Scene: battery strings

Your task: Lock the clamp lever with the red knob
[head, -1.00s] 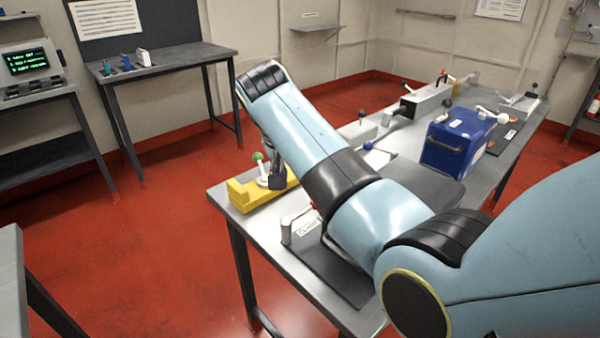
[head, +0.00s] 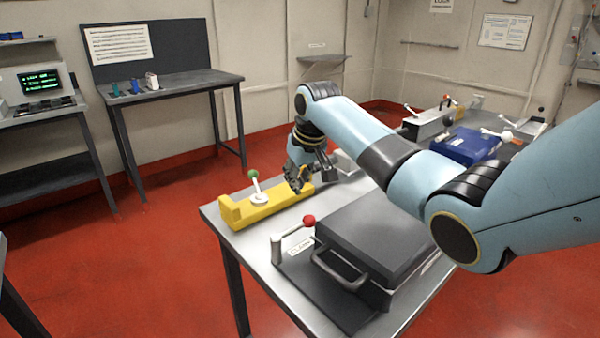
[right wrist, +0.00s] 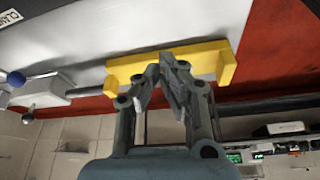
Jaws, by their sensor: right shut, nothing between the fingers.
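My right gripper (head: 298,188) is shut and empty, apart from the red knob and farther back, near the yellow block (head: 262,211). In the right wrist view its fingers (right wrist: 163,68) overlap the yellow block (right wrist: 200,62). My left gripper is out of view.
A lever with a green knob (head: 253,173) stands on the yellow block. A blue case (head: 464,146) and more levers are farther back right. My right arm passes above the table behind the grey case. The table's left edge is open to the red floor.

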